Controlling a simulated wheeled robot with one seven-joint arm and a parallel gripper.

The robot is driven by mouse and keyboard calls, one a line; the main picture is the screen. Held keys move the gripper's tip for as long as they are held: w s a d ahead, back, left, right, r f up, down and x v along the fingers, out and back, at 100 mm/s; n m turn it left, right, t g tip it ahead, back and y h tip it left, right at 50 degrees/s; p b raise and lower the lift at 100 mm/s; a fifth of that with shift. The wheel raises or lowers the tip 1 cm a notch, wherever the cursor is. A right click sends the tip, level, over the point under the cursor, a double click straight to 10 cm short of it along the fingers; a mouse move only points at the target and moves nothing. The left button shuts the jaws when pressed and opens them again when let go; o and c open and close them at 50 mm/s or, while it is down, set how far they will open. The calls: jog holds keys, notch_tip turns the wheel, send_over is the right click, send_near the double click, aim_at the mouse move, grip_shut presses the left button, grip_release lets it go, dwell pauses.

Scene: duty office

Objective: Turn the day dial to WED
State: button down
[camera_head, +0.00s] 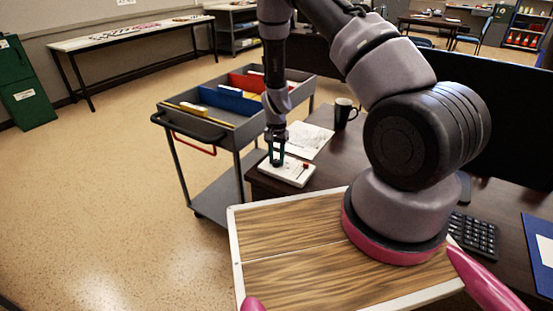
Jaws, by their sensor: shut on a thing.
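A small white box-like panel (291,178) lies flat on the dark desk, near its left corner. A small red part shows on its right side. My gripper (276,162) points straight down over the left part of this panel, with its fingertips at the panel's face. It is shut on a small dark part there, which I take to be the day dial. The fingers mostly hide the dial. The day markings, including WED, are too small to read, so I cannot tell where the dial points.
The dark desk (345,170) also holds a black mug (344,112), printed paper (308,139), a keyboard (473,235) and a blue folder (540,252). A large black monitor (515,120) stands at the right. A grey cart (222,125) with folders stands close at the left.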

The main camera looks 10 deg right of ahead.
jog(key=c, duration=0.5)
grip_release()
notch_tip(320, 180, up, 11)
jog(key=shift+f, duration=0.1)
notch_tip(320, 180, up, 15)
jog(key=t+y, duration=0.2)
send_over(276, 161)
jog(key=s+d+r+n+t, duration=0.15)
jog(key=s+r, duration=0.35)
jog(key=r, duration=0.7)
jog(key=s+d+r+t, duration=0.1)
jog(key=s+r, duration=0.4)
jog(key=s, duration=0.1)
jog(key=s+d+r+n+t, duration=0.1)
jog(key=s+d+r, duration=0.1)
jog(key=s+r, duration=0.3)
jog(key=s+d+r+t, duration=0.1)
jog(key=s+r, duration=0.3)
jog(key=s, duration=0.4)
jog(key=shift+s+d+r+t, duration=0.25)
jog(key=shift+r+t, duration=0.1)
jog(key=shift+r, duration=0.05)
